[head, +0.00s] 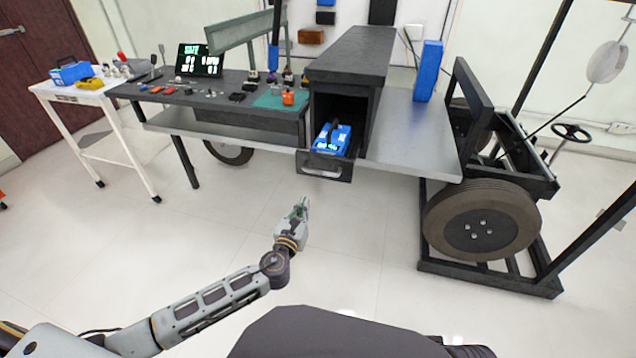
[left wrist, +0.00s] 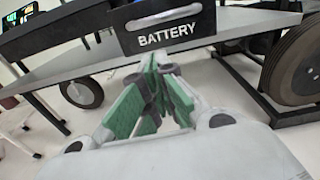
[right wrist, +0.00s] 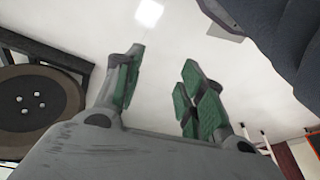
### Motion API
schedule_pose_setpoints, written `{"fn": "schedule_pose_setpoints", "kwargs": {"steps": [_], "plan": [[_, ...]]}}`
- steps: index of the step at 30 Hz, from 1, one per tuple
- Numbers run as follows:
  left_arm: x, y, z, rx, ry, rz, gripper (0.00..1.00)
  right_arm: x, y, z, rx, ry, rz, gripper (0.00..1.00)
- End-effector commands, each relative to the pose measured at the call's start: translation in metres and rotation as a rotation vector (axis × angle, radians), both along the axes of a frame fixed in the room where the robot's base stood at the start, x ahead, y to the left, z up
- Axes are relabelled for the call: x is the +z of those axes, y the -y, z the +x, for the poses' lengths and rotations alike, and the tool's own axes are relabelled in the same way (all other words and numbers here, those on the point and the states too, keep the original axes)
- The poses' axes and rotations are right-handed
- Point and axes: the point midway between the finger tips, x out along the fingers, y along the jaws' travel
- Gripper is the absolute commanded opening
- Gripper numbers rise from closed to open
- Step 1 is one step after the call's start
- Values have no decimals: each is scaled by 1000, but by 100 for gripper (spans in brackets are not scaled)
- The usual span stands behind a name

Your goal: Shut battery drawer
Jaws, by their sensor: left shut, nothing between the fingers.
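The battery drawer (head: 322,166) is a dark drawer that stands pulled out of the dark cabinet (head: 345,60). A blue battery (head: 336,138) with a black handle sits in it. In the left wrist view the drawer front (left wrist: 162,27) shows a "BATTERY" label and a handle slot, just beyond my fingers. My left gripper (head: 302,203) is shut and empty, in front of and below the drawer front, apparently apart from it; it also shows in the left wrist view (left wrist: 152,85). My right gripper (right wrist: 160,75) is open and empty over the floor, and is out of the head view.
A workbench (head: 215,85) with small parts and a screen stands left of the cabinet. A grey shelf (head: 405,130) with a blue upright block (head: 429,70) lies to the right. A large wheel (head: 482,221) on a frame stands further right. The floor in front is clear.

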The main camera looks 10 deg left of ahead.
Motion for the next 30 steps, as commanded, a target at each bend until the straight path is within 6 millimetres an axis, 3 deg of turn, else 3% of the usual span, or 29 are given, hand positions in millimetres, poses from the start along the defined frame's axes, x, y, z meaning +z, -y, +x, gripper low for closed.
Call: {"fn": "schedule_pose_setpoints", "kwargs": {"steps": [6,17,30], "plan": [[12,6,-2,-12,33,42,0,9,-1,-2,2,3,4,40],[11,6,-1,-11,31,40,0,9,-1,-2,2,3,4,40],[11,7,24,-11,32,38,0,14,-1,-1,1,16,10,40]]}}
